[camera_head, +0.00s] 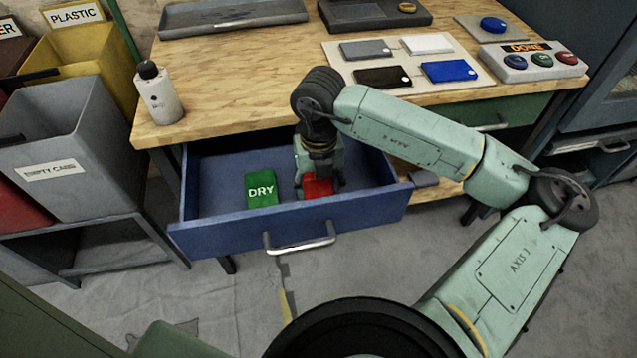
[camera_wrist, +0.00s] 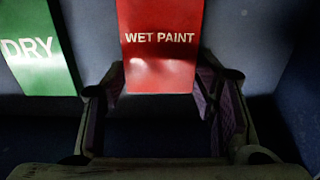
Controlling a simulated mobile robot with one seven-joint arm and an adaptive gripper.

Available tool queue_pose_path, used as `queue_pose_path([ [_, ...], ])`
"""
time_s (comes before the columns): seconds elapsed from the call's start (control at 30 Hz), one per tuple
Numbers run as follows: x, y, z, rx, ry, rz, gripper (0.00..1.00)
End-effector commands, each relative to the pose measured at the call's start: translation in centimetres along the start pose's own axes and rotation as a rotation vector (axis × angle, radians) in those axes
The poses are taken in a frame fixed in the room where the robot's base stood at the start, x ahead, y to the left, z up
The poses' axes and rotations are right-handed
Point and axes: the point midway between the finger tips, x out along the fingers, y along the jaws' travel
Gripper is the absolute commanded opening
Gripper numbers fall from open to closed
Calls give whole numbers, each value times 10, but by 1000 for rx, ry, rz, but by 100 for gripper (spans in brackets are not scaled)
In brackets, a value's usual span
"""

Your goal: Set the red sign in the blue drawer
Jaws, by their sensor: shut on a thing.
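The blue drawer (camera_head: 222,235) is pulled open under the wooden bench. The red sign (camera_head: 318,188) is inside the drawer area, right of the green sign, partly hidden by my gripper. In the wrist view the red sign (camera_wrist: 158,65) reads "WET PAINT", and its lower end is between the fingers. My gripper (camera_head: 319,190) points down into the drawer and is shut on the red sign; it also shows in the wrist view (camera_wrist: 160,95). I cannot tell whether the sign touches the drawer floor.
A green "DRY" sign (camera_head: 262,187) lies in the drawer, left of the red one; it also shows in the wrist view (camera_wrist: 38,50). The wooden bench (camera_head: 235,90) overhangs the drawer's back. Grey floor lies in front.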

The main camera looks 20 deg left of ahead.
Motion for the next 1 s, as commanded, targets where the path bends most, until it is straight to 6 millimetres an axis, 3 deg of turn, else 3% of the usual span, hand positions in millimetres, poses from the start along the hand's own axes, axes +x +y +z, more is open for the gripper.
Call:
queue_pose_path([
  [0.37,5,0,0,0,0,-1,30],
  [0.4,3,0,0,0,0,0,55],
  [0.67,3,0,0,0,0,0,73],
  [1.0,1,0,0,0,0,0,74],
])
